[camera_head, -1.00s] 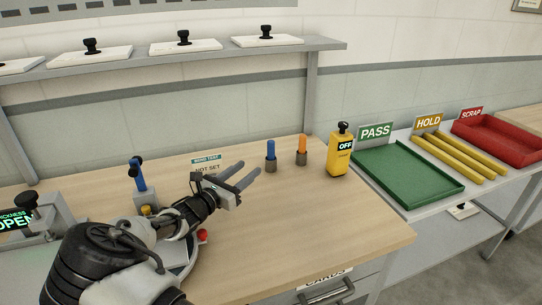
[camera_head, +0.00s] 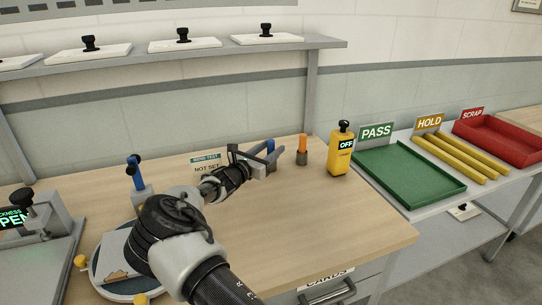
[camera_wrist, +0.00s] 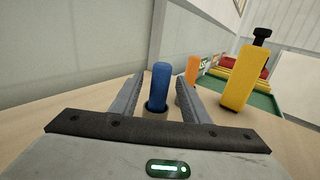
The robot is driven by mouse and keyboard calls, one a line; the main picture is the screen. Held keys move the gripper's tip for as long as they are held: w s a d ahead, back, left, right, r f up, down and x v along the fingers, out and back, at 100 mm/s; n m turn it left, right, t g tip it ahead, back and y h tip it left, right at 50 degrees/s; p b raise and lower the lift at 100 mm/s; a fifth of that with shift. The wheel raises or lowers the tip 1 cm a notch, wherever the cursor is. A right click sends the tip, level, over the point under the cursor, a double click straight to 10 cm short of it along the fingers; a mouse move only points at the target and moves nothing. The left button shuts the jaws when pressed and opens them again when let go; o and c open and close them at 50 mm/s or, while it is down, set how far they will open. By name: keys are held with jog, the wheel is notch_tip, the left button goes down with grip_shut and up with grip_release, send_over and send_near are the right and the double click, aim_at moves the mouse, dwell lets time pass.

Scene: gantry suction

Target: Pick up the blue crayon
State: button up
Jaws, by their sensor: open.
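The blue crayon (camera_wrist: 159,85) stands upright in a small grey holder (camera_wrist: 154,109) on the wooden bench. In the wrist view it is between the two open fingers of my gripper (camera_wrist: 155,95), closer to the left finger, with a gap to the right one. In the head view my gripper (camera_head: 269,160) reaches the crayon (camera_head: 270,146), and its fingers hide most of it and its holder. I cannot tell whether a finger touches the crayon.
An orange crayon (camera_head: 303,143) stands in its own holder just right of my gripper. A yellow device (camera_head: 341,155) reading OFF is farther right. Beyond are a green PASS tray (camera_head: 405,175), yellow HOLD rails (camera_head: 455,155) and a red SCRAP tray (camera_head: 500,138).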

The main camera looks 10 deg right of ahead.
jog(key=shift+w+d, duration=0.15)
grip_shut()
